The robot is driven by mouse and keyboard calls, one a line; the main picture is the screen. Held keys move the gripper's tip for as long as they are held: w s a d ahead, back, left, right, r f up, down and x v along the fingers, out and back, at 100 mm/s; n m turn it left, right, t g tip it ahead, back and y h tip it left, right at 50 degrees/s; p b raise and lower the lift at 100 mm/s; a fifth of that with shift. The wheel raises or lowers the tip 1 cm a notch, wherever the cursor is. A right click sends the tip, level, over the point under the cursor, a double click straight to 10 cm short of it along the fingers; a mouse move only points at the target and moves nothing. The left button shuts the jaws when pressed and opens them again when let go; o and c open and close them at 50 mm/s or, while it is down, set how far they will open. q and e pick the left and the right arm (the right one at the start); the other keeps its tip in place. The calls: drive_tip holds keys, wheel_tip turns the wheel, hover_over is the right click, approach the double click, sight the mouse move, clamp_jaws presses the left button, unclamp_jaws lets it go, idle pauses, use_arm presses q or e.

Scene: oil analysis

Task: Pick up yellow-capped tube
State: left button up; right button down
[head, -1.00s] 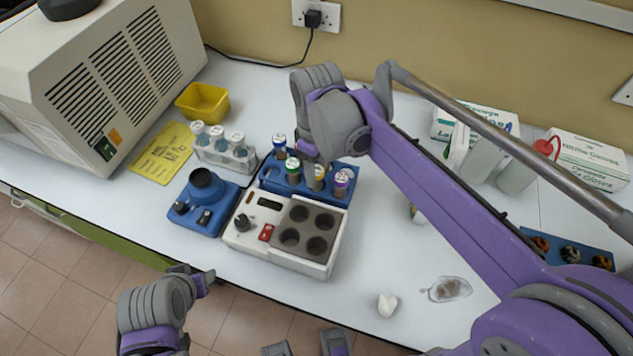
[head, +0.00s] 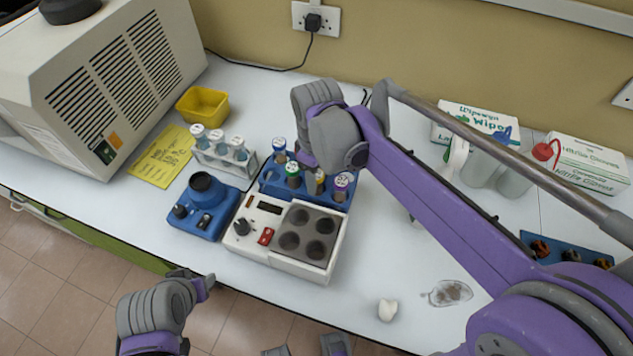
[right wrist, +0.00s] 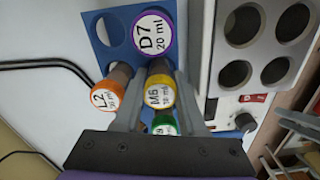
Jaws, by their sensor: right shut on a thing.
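The yellow-capped tube (head: 320,181) stands upright in the blue rack (head: 328,203), between the green-capped and purple-capped tubes. In the right wrist view its yellow cap (right wrist: 159,91) is labelled M6. My right gripper (right wrist: 158,92) is shut on this tube, one finger on each side near the cap. In the head view the right gripper (head: 314,166) points down over the rack, and its wrist hides part of the rack.
Close neighbours are the purple-capped (right wrist: 152,37), orange-capped (right wrist: 105,96) and green-capped (right wrist: 164,124) tubes. A white heater block (head: 282,262) stands just in front of the rack. A blue mixer (head: 205,222) is to the left.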

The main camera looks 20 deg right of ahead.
drive_tip(key=shift+r+p, duration=0.3)
drive_tip(key=shift+r, duration=4.7)
drive_tip(key=shift+f, duration=0.1)
